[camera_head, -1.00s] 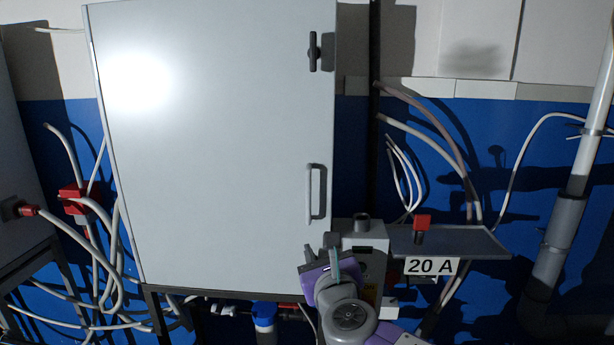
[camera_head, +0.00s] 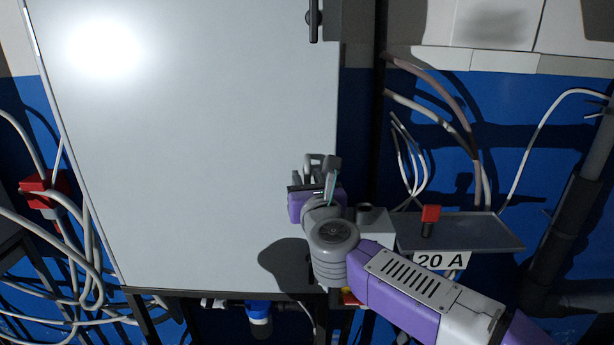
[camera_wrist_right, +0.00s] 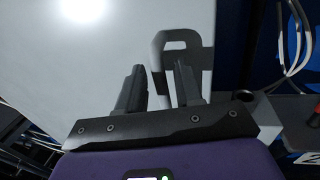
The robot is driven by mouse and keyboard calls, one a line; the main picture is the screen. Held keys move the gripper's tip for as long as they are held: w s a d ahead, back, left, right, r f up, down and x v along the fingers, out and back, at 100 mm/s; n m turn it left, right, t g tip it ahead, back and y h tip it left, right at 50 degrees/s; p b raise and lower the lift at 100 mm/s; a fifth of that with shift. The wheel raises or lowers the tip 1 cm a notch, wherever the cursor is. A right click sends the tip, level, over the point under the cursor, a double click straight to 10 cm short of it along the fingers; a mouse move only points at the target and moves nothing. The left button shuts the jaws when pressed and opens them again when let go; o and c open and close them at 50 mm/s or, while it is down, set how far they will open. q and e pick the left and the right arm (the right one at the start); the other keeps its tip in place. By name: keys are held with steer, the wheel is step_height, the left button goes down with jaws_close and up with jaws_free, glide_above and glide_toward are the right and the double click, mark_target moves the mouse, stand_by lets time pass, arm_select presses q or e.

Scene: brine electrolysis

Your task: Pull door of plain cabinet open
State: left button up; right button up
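The plain cabinet's pale grey door (camera_head: 190,130) fills the left and middle of the head view and looks closed. Its grey loop handle (camera_head: 315,158) is by the door's right edge, largely hidden behind my right gripper (camera_head: 320,174). In the right wrist view, the handle (camera_wrist_right: 181,36) shows just beyond my right gripper (camera_wrist_right: 158,72). My left gripper is out of view.
A dark latch (camera_head: 314,18) sits higher on the door's right edge. Right of the cabinet is a grey shelf (camera_head: 480,232) with a red-topped item (camera_head: 430,214) and a "20 A" label (camera_head: 442,261). Cables and a red box (camera_head: 45,190) are at the left.

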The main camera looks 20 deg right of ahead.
steer(key=shift+w+d, duration=0.1)
steer(key=shift+w, duration=0.2)
jaws_close()
